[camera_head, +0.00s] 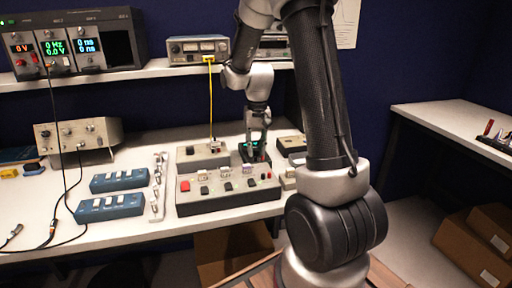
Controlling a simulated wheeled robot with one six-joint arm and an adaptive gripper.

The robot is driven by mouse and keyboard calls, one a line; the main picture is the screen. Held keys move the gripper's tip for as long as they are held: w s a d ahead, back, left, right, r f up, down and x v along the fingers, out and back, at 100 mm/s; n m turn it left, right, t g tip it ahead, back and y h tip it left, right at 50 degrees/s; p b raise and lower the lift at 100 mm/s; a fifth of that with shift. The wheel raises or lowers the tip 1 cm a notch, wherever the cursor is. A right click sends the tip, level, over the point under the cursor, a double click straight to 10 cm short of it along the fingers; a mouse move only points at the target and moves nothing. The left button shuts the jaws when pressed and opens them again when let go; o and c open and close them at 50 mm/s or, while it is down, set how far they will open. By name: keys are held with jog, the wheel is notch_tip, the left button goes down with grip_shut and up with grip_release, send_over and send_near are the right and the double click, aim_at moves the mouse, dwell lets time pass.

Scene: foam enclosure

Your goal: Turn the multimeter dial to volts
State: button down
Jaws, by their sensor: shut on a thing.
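A small dark multimeter (246,155) with a green-lit display stands on the white bench, behind the grey control box. My gripper (260,155) points down from above onto its right part. The fingers are shut at the place of the dial. The dial itself is hidden behind them, and its setting is too small to read.
The grey control box (228,192) with a red button lies in front of the multimeter. A smaller grey box (203,156) with a yellow cable stands to its left, and a dark-topped box (291,145) to its right. Blue switch boxes (118,181) lie further left. A shelf (160,70) with instruments runs behind.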

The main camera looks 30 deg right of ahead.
aim_at(257, 149)
jog(key=c, duration=1.5)
grip_release()
jog(key=shift+o, duration=0.2)
jog(key=shift+r, duration=0.1)
notch_tip(257, 149, up, 12)
jog(key=shift+d, duration=0.15)
jog(key=s+a+r+n+t, duration=0.2)
jog(key=s, duration=1)
jog(key=s+a+r+n+t, duration=0.2)
jog(key=s+a+r, duration=0.1)
jog(key=s, duration=0.8)
jog(key=shift+s+a+n, duration=0.25)
jog(key=shift+s+n, duration=0.05)
jog(key=shift+s, duration=0.05)
